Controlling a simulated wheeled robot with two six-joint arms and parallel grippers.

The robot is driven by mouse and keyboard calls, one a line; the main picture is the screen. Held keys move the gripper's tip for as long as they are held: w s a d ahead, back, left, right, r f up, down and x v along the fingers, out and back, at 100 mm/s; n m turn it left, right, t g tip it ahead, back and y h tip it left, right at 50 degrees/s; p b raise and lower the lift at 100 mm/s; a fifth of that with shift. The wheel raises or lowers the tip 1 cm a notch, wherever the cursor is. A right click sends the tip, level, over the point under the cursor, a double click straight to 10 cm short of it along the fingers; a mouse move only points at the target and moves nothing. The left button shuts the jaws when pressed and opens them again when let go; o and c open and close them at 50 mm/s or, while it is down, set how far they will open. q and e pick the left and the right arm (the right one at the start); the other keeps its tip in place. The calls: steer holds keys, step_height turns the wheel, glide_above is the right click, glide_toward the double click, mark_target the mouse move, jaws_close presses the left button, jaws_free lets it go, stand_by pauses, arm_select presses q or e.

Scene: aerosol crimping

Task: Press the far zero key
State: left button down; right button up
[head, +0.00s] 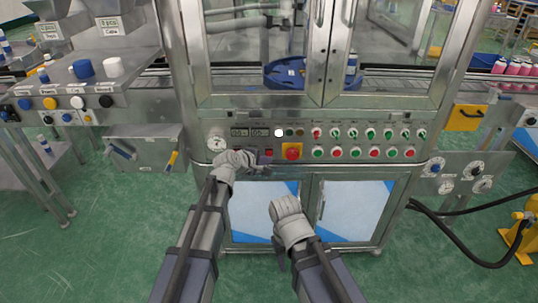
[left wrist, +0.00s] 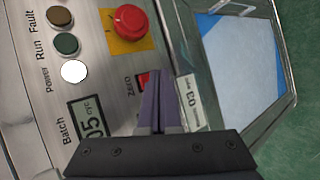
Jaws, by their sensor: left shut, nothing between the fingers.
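A small red key with the word ZERO beside it (left wrist: 142,80) shows on the panel in the left wrist view, partly covered by my fingertips. In the head view a red key (head: 268,153) sits below the displays, left of the emergency stop. My left gripper (head: 264,168) is shut and empty, close to the panel at that key. In the left wrist view its dark fingers (left wrist: 157,80) are together beside the key; I cannot tell whether they touch it. Any other zero key is hidden behind my left gripper. My right gripper (head: 290,215) hangs before the cabinet doors, its fingers unclear.
The red emergency stop on yellow (head: 292,151) is right of the key; it also shows in the left wrist view (left wrist: 130,22). A Batch display (left wrist: 92,118) and lit white Power lamp (left wrist: 74,72) are nearby. Rows of red and green buttons (head: 335,152) continue right.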

arm_select(q)
steer(key=shift+w, duration=0.1)
stand_by(0.6)
steer(key=shift+w, duration=0.3)
steer(key=shift+w, duration=0.4)
stand_by(0.6)
stand_by(0.3)
steer(key=shift+s, duration=0.8)
steer(key=shift+s, duration=0.1)
steer(key=s, duration=0.4)
steer(key=shift+s, duration=0.4)
